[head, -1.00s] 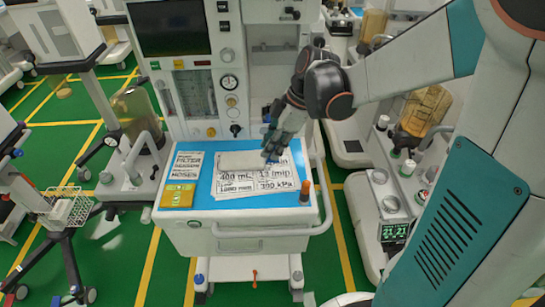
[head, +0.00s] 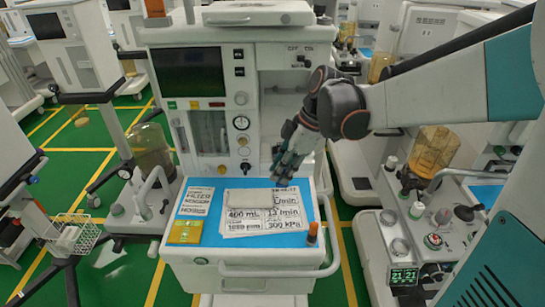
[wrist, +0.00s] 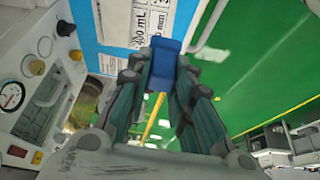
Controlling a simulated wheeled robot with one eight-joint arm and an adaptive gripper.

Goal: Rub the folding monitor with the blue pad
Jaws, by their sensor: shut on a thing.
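The blue pad (wrist: 163,62) is held between the fingers of my gripper (wrist: 162,85) in the wrist view. In the head view my gripper (head: 280,172) points down above the right part of the cart's blue worktop, and the pad is hard to make out there. The cart carries a dark screen (head: 183,72) at its upper front, left of and above my gripper. Another dark screen (head: 46,26) stands at the upper left. I cannot tell which of them is the folding monitor. The pad does not touch either screen.
The worktop (head: 207,238) holds printed sheets (head: 255,228), a yellow box (head: 185,230) and an orange-capped bottle (head: 312,234). A gauge panel (head: 241,123) rises behind it. Green floor shows at the left.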

